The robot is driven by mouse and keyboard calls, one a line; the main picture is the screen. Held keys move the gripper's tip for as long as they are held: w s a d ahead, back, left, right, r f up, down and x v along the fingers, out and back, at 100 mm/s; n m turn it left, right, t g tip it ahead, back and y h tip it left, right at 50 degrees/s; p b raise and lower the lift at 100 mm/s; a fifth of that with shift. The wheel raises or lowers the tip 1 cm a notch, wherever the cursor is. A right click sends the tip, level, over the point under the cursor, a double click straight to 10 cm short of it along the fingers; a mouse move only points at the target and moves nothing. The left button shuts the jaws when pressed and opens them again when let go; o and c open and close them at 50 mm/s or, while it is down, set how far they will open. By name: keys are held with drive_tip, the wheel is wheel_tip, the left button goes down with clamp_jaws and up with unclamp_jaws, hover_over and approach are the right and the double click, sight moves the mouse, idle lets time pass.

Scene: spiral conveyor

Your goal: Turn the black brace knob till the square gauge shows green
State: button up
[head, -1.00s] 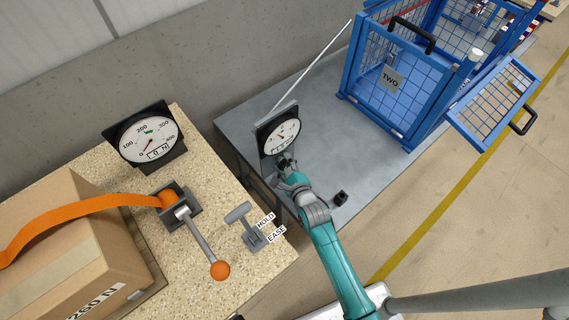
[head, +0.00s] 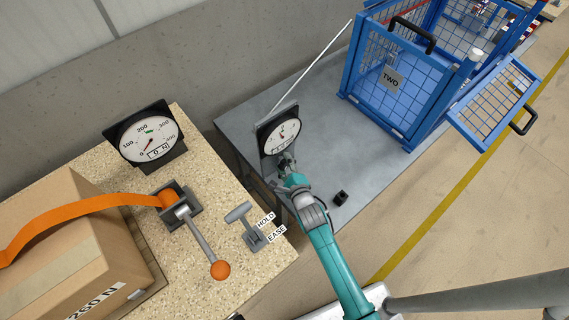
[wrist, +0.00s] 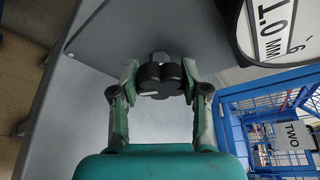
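The black brace knob (wrist: 161,80) is lobed, with a pale mark, and sits between my gripper's fingertips in the wrist view. My gripper (wrist: 160,78) appears closed on it, with a finger against each side. In the head view my gripper (head: 287,166) is just below the gauge, and the knob is hidden behind it. The square gauge (head: 278,130) has a white dial with a red needle in a dark housing. Its dial edge (wrist: 272,30) in the wrist view shows part of a reading, "1.0 MM". I see no green on it.
A blue cage marked TWO (head: 385,95) stands at right. A small black block (head: 341,198) lies on the grey platform.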

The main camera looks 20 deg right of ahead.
drive_tip(key=o, duration=0.4)
drive_tip(key=shift+o, duration=0.2)
drive_tip(key=v, duration=1.2)
drive_tip(key=shift+d+f, duration=0.1)
